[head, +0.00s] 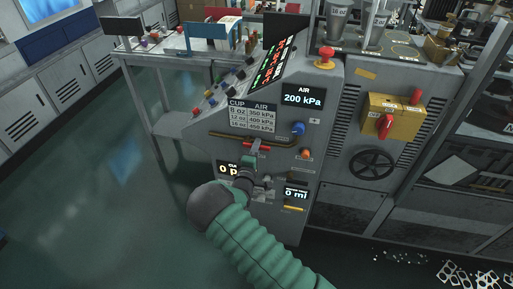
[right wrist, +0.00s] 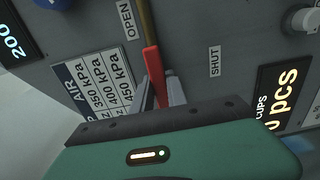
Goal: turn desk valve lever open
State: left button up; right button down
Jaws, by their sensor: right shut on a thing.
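The valve lever is a red bar (head: 265,147) on the front of the grey desk console, just below a brass pipe (head: 232,136). In the right wrist view the red lever (right wrist: 153,62) runs down from the pipe between my fingers. An OPEN label (right wrist: 127,20) is to its left and a SHUT label (right wrist: 214,61) to its right. My right gripper (head: 256,152) is at the lever and shut on it; the fingers (right wrist: 159,92) show on both sides of it. The lever's lower end is hidden by the gripper. My left gripper is not in view.
The air display (head: 303,96) reads 200 kPa. A cup-and-air chart (head: 252,115) is above the pipe. A blue knob (head: 298,129) and an orange button (head: 306,154) are close on the right. A black handwheel (head: 372,164) is further right. The floor at left is clear.

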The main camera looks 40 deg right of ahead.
jog(key=shift+w+r, duration=0.1)
jog(key=shift+r, duration=0.05)
jog(key=c, duration=1.6)
grip_release()
jog(key=shift+c, duration=0.2)
jog(key=o, duration=0.3)
jog(key=shift+w+f, duration=0.1)
jog(key=shift+f, duration=0.1)
